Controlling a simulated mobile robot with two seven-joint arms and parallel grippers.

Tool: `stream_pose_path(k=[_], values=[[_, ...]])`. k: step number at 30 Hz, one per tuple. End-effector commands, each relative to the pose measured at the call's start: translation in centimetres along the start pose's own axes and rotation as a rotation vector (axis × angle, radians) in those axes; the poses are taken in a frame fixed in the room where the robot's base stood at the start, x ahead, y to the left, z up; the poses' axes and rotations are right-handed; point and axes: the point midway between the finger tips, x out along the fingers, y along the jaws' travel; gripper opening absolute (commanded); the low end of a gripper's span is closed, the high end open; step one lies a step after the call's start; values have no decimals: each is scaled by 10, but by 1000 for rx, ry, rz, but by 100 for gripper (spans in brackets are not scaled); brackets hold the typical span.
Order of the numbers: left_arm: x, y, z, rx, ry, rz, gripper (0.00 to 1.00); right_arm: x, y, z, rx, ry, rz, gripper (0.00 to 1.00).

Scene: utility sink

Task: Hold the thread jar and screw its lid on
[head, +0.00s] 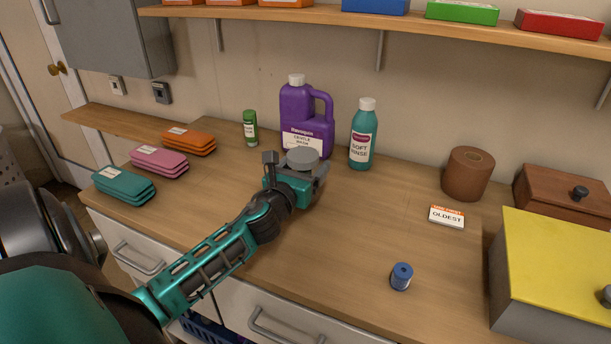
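My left gripper (298,168) is over the middle of the counter, in front of the purple jug. A round grey top (302,157) shows between its fingers. It looks like the jar's lid or top, but the body below is hidden behind the gripper. I cannot tell whether the fingers touch it or whether the lid is seated. A blue thread spool (401,276) stands alone near the counter's front edge. My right gripper is not in view.
The purple jug (307,116), a teal bottle (363,135) and a green bottle (250,127) stand behind. Folded cloth stacks (124,185) lie left. A brown roll (467,174), a small sign (446,216), a wooden box (562,193) and a yellow-topped box (560,262) stand right. The front middle counter is mostly clear.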

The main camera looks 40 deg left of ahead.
Motion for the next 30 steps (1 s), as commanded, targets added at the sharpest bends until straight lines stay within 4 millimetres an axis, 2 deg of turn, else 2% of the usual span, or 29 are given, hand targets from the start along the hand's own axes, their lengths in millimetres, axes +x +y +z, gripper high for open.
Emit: stream_pose_path(k=[1,3,15,16,22,30], values=[[0,0,-12,-4,0,1,0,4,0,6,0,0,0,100],[0,0,-17,-1,-1,1,0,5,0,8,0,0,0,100],[0,0,-21,0,-1,-1,0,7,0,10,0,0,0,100],[0,0,-20,0,1,-1,82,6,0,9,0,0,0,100],[0,0,-20,0,1,-1,100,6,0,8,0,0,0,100],[0,0,-18,1,1,-1,100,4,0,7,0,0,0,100]])
